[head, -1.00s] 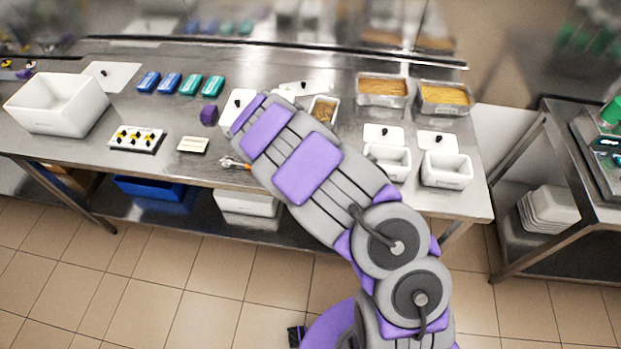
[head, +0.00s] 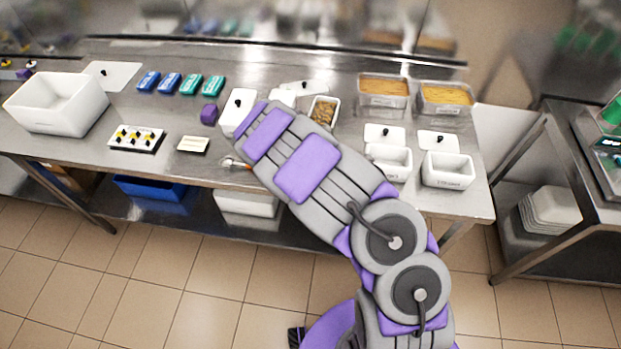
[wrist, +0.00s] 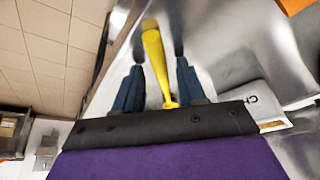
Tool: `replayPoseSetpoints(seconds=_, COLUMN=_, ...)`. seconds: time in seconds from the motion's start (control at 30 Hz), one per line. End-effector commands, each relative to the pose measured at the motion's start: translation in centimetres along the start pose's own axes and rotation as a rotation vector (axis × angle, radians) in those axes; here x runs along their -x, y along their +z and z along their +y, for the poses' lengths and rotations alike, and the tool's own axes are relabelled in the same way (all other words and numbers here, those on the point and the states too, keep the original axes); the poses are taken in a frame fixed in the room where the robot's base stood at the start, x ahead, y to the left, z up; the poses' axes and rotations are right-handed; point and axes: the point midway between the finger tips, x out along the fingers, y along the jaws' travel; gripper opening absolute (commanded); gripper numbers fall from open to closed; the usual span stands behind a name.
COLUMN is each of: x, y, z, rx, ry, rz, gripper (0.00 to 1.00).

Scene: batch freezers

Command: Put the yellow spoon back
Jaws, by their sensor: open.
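The yellow spoon (wrist: 155,60) shows in the wrist view, lying lengthwise between the two dark blue fingers of my gripper (wrist: 158,42). The fingers stand apart, with a gap visible on each side of the spoon's handle. Its lower end is close to the dark gripper body. In the head view my arm hides the gripper and the yellow spoon. A metal utensil with an orange handle (head: 236,163) lies at the front edge of the steel table (head: 330,185), just left of my arm.
On the table are a large white bin (head: 58,110), a small tray (head: 136,139), a crumb-filled container (head: 322,112) and white tubs (head: 447,172). The front-left strip is fairly clear.

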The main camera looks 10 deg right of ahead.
Motion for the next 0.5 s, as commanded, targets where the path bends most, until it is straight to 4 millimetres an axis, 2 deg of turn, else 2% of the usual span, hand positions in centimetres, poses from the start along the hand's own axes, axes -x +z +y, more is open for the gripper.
replayPoseSetpoints(seconds=0.17, x=0.3, y=-0.1, z=0.0, rx=0.000, ry=0.000, rz=0.000, gripper=0.40)
replayPoseSetpoints(seconds=0.23, x=1.2, y=-0.1, z=-0.1, rx=0.001, ry=-0.002, rz=0.001, gripper=0.40)
replayPoseSetpoints(seconds=0.5, x=6.7, y=-0.1, z=-0.1, rx=0.001, ry=-0.005, rz=0.002, gripper=0.40)
